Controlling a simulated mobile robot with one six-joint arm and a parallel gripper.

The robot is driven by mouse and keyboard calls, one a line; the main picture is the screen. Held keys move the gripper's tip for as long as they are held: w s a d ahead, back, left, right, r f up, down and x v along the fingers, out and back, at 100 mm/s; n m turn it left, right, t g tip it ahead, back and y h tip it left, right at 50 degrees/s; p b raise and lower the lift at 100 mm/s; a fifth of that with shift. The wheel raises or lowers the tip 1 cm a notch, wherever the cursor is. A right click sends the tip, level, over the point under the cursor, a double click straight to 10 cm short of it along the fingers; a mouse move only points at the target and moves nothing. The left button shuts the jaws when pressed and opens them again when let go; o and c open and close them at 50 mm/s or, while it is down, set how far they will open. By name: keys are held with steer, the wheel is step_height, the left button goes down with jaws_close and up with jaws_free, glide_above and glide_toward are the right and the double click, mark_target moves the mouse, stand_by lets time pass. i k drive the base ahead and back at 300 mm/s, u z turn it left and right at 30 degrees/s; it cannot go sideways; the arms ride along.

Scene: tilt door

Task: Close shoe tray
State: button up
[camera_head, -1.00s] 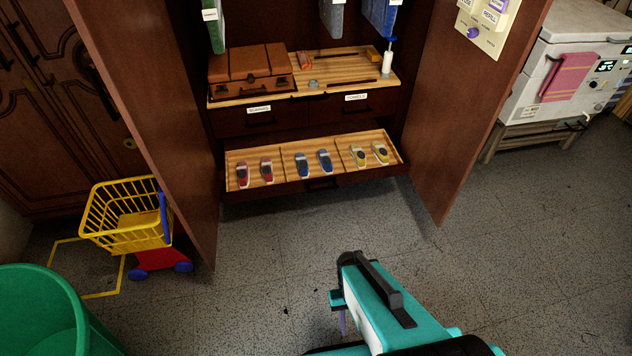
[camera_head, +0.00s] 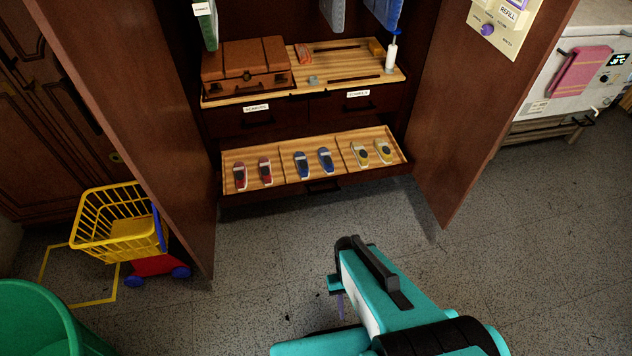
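The shoe tray (camera_head: 312,190) is pulled out at the bottom of a dark wooden wardrobe. Its light wood inside has three compartments, with a red pair (camera_head: 253,173), a blue pair (camera_head: 313,162) and a yellow pair (camera_head: 372,152) of shoes. A dark handle sits at the middle of its front. My teal arm reaches in from the lower right, in front of the tray and apart from it. Of my gripper (camera_head: 337,297), only a small teal and purple part shows below the arm's end. Its fingers are mostly hidden, so I cannot tell whether it is open.
The wardrobe's left door (camera_head: 125,120) and right door (camera_head: 490,110) stand open on both sides of the tray. A yellow toy cart (camera_head: 120,228) and green bin (camera_head: 40,320) are at left. Two labelled drawers and a brown case (camera_head: 245,68) are above. The floor before the tray is clear.

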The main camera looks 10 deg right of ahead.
mark_target(287, 180)
steer(key=i, duration=0.5)
steer(key=z, duration=0.05)
steer(key=k, duration=1.3)
steer(key=u, duration=0.5)
steer(key=i, duration=0.65)
steer(key=u, duration=0.45)
steer(key=i, duration=0.75)
steer(key=z, duration=0.05)
